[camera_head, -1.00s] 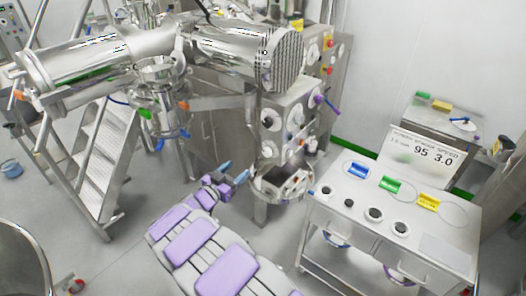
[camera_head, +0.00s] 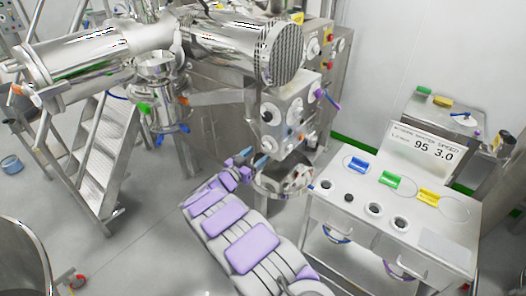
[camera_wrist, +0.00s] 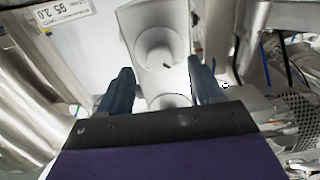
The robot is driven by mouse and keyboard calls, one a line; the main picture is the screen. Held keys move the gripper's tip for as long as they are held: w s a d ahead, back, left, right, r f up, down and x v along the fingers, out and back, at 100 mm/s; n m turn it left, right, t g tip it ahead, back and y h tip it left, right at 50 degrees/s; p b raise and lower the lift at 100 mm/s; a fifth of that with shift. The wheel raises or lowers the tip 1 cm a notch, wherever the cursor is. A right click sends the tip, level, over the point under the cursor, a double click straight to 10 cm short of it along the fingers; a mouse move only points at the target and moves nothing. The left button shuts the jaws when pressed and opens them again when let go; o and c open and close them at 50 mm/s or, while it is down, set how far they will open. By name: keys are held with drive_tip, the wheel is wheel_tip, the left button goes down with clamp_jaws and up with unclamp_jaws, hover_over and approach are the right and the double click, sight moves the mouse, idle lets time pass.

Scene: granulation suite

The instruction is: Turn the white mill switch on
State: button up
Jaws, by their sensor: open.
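Several round white knobs sit on the steel control panel (camera_head: 284,103) of the mill in the head view; I cannot tell which is the mill switch. In the wrist view a white plate carries a large round white knob (camera_wrist: 158,48), beyond and between the fingertips. A second white round part (camera_wrist: 170,101) shows lower, partly hidden by my gripper. My gripper (camera_wrist: 160,68) has its two blue-grey fingers apart with nothing held. In the head view my gripper (camera_head: 248,164) is just below and left of the panel. Contact with a knob is not visible.
A steel bowl (camera_head: 285,190) is beside my gripper, under the panel. A steel cart (camera_head: 450,215) with coloured pieces and a display sign (camera_head: 425,147) reading 95 3.0 stands at right. Metal stairs (camera_head: 95,165) stand at left.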

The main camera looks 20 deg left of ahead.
sight(265, 148)
drive_tip(key=shift+x, duration=2.45)
drive_tip(key=shift+c, duration=0.5)
drive_tip(key=shift+r, duration=0.1)
drive_tip(key=c, duration=1)
